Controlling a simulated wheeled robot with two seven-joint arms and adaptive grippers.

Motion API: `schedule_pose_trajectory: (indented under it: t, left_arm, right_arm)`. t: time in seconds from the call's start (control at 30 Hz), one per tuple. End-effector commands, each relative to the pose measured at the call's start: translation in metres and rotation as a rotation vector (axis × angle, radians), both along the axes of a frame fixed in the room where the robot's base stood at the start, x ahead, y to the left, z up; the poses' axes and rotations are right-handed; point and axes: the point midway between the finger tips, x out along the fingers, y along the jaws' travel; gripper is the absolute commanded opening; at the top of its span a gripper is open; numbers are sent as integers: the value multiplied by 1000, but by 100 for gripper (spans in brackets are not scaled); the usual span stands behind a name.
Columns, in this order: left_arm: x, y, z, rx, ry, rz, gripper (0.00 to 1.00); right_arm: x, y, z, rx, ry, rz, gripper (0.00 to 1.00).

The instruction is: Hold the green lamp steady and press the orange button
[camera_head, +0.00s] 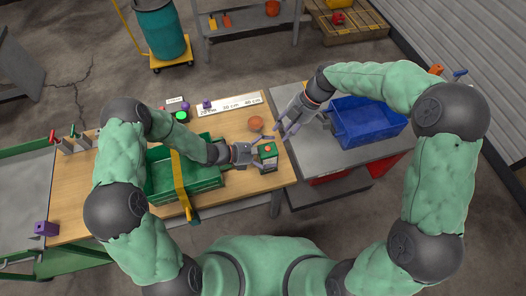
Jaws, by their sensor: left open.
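A small green block-shaped lamp (267,155) with an orange button (267,148) on top stands near the right edge of the wooden table. My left gripper (265,153) reaches it from the left. Its fingers are apart on either side of the lamp; whether they touch it I cannot tell. My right gripper (284,132) hangs above and to the right of the lamp, pointing down-left, with its fingertips apart and nothing visible between them. A round orange-brown object (256,123) lies behind the lamp, close to the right gripper.
A green crate (205,178) with a yellow strap is under my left forearm. A bright green disc (181,116), a purple block (207,104) and a ruler strip (230,105) lie at the back. A blue bin (365,122) sits on the grey table at the right.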

Motion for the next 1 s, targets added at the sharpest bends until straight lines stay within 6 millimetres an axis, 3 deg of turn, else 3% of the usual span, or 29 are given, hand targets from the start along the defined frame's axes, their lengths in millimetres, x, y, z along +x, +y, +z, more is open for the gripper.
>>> schedule_pose_trajectory:
  t: [0.23, 0.47, 0.5, 0.63, 0.67, 1.0]
  left_arm:
    - [0, 0, 0, 0, 0, 0, 97]
    - [0, 0, 0, 0, 1, 0, 32]
    - [0, 0, 0, 0, 1, 0, 31]
    - [0, 0, 0, 1, 1, 0, 31]
    - [0, 0, 0, 1, 1, 0, 31]
    - [0, 0, -1, 1, 1, 0, 31]
  right_arm:
    - [0, 0, 0, 0, 0, 0, 39]
    - [0, 0, 0, 0, 0, 0, 39]
    - [0, 0, 0, 0, 0, 0, 39]
    - [0, 0, 0, 0, 0, 0, 2]
    - [0, 0, 0, 0, 0, 0, 0]
    - [0, 0, 0, 0, 0, 0, 0]
